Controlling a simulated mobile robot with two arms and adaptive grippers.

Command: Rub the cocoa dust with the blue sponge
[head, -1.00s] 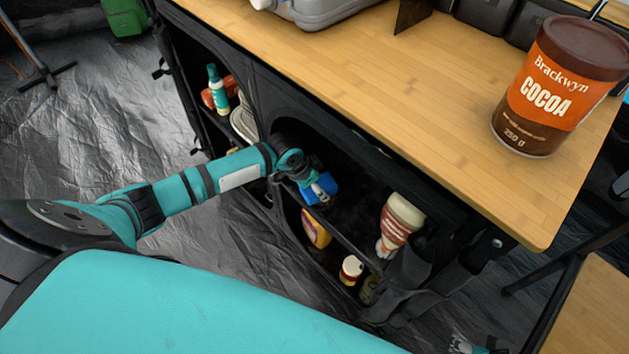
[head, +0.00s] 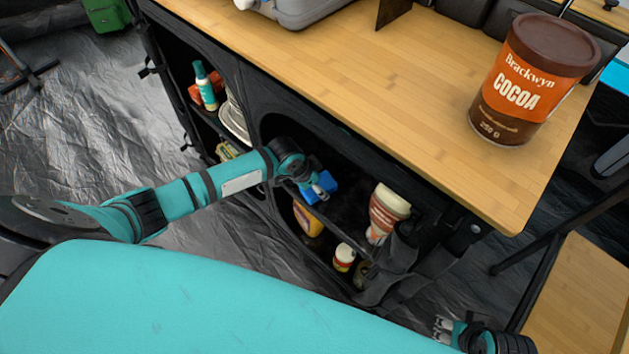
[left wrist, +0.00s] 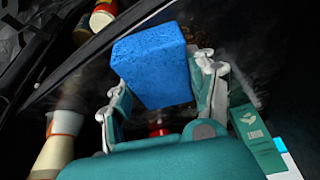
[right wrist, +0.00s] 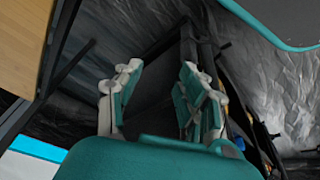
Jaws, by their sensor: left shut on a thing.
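My left gripper (head: 316,184) is inside the shelf opening under the counter, shut on the blue sponge (head: 326,188). In the left wrist view the sponge (left wrist: 152,62) sits between the two fingers of the left gripper (left wrist: 160,88), over the dark shelf. Faint brownish specks, perhaps the cocoa dust (left wrist: 200,32), show on the dark surface beside the sponge; the sponge and fingers may hide more. My right gripper (head: 444,328) is low near the bottom edge of the head view, away from the shelf. Its fingers stand apart and empty in the right wrist view (right wrist: 158,92).
A cocoa tub (head: 530,80) stands on the wooden counter (head: 400,100). A cream bottle with a red label (head: 386,213) stands right of the sponge on the shelf. A yellow bottle (head: 308,218) and a small jar (head: 344,257) are below. Plates (head: 233,120) are further left.

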